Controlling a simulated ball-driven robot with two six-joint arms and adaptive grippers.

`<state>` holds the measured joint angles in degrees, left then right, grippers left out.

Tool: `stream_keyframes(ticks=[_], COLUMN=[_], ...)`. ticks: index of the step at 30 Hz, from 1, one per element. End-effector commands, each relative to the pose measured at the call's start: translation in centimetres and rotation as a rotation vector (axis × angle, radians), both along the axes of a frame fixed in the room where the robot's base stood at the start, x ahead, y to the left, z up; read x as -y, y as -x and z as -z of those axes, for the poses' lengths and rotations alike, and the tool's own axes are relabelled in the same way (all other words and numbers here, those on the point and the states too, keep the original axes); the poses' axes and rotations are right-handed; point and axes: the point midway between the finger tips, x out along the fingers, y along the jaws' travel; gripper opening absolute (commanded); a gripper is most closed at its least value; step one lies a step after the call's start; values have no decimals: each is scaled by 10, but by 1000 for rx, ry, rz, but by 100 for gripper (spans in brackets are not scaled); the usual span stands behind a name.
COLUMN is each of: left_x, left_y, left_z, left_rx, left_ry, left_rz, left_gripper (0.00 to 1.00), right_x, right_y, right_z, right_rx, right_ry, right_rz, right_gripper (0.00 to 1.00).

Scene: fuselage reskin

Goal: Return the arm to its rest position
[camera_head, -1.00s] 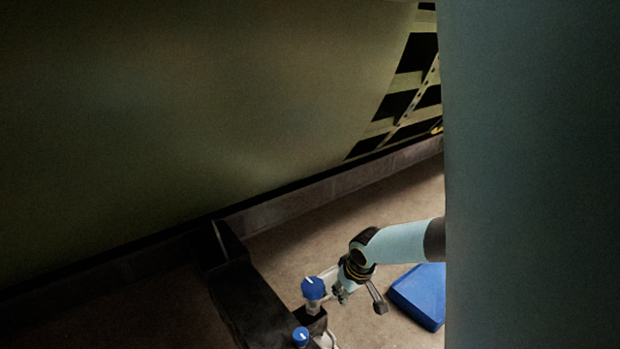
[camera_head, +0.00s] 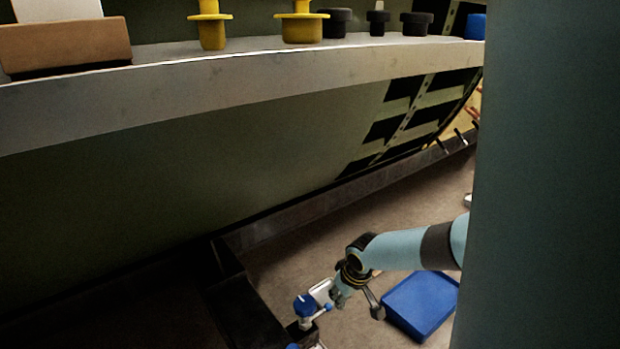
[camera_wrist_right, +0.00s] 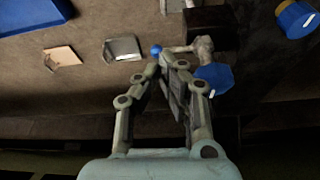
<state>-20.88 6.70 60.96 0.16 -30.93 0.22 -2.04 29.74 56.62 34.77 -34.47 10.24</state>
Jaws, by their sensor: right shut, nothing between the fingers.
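My right arm reaches in from the right in the head view, pale blue with dark joints, over the floor. My right gripper (camera_head: 338,297) is at its end, low in the picture, beside a blue-capped fitting (camera_head: 304,306). In the right wrist view my right gripper (camera_wrist_right: 168,62) shows close up, its fingers together and nothing between them. The blue-capped fitting (camera_wrist_right: 213,78) shows just past its fingertips there; whether they touch cannot be told. My left gripper is not in view.
A blue bin (camera_head: 420,304) lies on the floor right of my gripper. A pale ledge (camera_head: 250,77) with yellow and black plugs crosses the top, above a large green curved panel (camera_head: 230,160). Open ribbed frames (camera_head: 405,118) stand right. A dark beam (camera_head: 250,310) lies left of my gripper.

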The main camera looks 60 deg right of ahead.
Motion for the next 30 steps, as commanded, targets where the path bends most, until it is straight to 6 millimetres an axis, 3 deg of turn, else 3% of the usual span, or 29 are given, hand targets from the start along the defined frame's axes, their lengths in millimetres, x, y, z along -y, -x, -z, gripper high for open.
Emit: stream_keyframes(ticks=[6, 24, 27, 29, 30], left_x=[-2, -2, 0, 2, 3], left_y=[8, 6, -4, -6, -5], left_z=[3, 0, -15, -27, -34], left_rx=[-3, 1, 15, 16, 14], left_ry=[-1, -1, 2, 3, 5], left_rz=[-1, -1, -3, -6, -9], left_gripper=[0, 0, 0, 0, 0], right_x=[0, -1, -22, -43, -60], right_y=[0, 3, 21, 45, 67], right_z=[-2, -5, -7, -4, -1], right_rx=[-1, -3, -22, -55, -83], right_ry=[0, -1, -32, -57, -68], right_rz=[0, 0, 8, 14, 13], right_gripper=[0, 0, 0, 0, 0])
